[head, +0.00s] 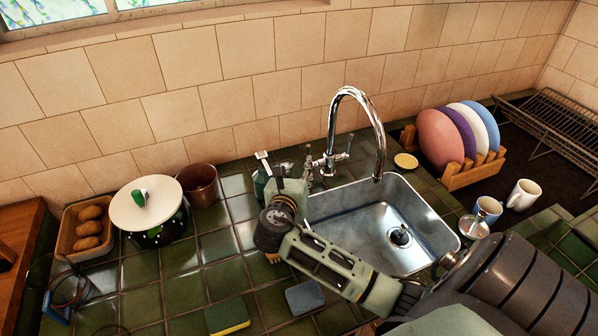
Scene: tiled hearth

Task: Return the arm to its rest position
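My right arm comes in from the lower right and reaches across the front of the sink (338,208) to the green tiled counter left of it. Its dark wrist joint (272,230) is over the counter, just left of the basin. The fingers of my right gripper cannot be made out clearly, so I cannot tell whether it is open, shut or holding something. A dark bottle with a pale pump top (262,156) stands behind this part of the arm, partly hidden. My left gripper is not in view.
A chrome faucet (378,125) rises behind the sink. A yellow-green sponge (228,317) and a blue sponge (305,297) lie in front. A lidded pot (146,205), brown pot (199,185) and bread basket (68,238) stand left. Plates in a wooden rack (462,178) and mugs (524,194) stand right.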

